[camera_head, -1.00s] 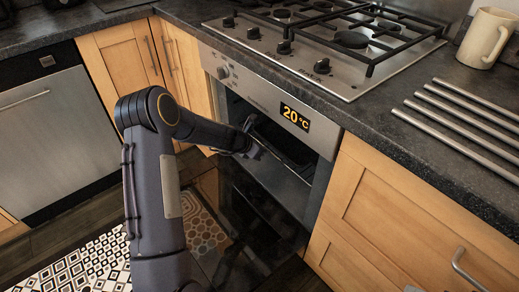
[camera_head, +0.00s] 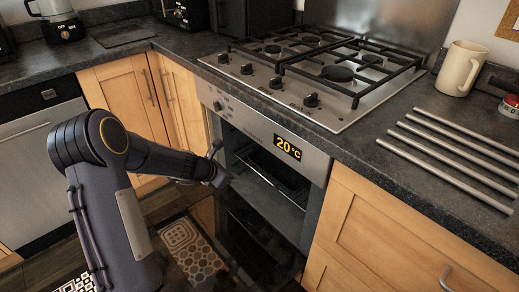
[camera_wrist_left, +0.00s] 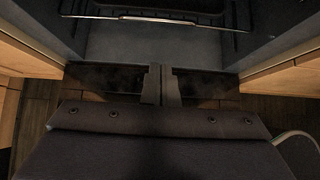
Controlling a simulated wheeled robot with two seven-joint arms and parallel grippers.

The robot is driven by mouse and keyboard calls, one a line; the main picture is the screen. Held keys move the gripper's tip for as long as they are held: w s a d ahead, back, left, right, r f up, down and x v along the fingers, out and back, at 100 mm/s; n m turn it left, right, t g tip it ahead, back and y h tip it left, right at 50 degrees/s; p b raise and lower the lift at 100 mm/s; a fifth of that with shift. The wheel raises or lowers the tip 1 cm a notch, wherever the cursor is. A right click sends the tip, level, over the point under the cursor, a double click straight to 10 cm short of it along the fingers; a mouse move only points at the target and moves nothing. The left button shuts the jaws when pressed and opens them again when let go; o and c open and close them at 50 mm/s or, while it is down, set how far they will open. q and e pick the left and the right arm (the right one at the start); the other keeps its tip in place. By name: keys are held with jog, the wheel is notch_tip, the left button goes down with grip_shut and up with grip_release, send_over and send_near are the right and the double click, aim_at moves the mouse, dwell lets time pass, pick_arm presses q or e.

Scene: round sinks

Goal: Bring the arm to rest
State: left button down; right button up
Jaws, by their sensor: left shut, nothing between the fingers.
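My left arm comes in from the lower left in the head view, bent at the elbow. Its left gripper (camera_head: 222,178) is in front of the open oven (camera_head: 262,172), left of the cavity and above the lowered dark door (camera_head: 245,240). In the wrist view the two fingers (camera_wrist_left: 161,84) are together with nothing between them. The oven cavity with its wire rack (camera_wrist_left: 150,18) shows ahead of them. The gripper seems clear of the oven, though the exact gap is hard to judge. My right gripper is not in view.
Wooden cabinets flank the oven: doors (camera_head: 130,100) on the left, drawers (camera_head: 400,240) on the right. Above are the gas hob (camera_head: 310,75), metal rods (camera_head: 450,150) and a cream mug (camera_head: 460,68). A patterned mat (camera_head: 190,250) lies on the floor.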

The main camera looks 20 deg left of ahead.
pick_arm(q)
jog(key=s+d+r+m+g+h, duration=0.1)
jog(key=s+d+r+m, duration=0.4)
jog(key=s+r+m, duration=0.25)
jog(key=s+d+r+m+h, duration=0.1)
jog(key=s+d+r+m, duration=0.3)
jog(key=s+r+m, duration=0.35)
jog(key=s+d+m+g+y, duration=0.1)
jog(key=s+d+m+y, duration=0.15)
jog(key=s+m, duration=1.35)
notch_tip(320, 180, up, 21)
jog(key=s+n+p, duration=0.2)
jog(key=p, duration=1.9)
jog(key=shift+r+g, duration=0.15)
jog(key=shift+g, duration=0.15)
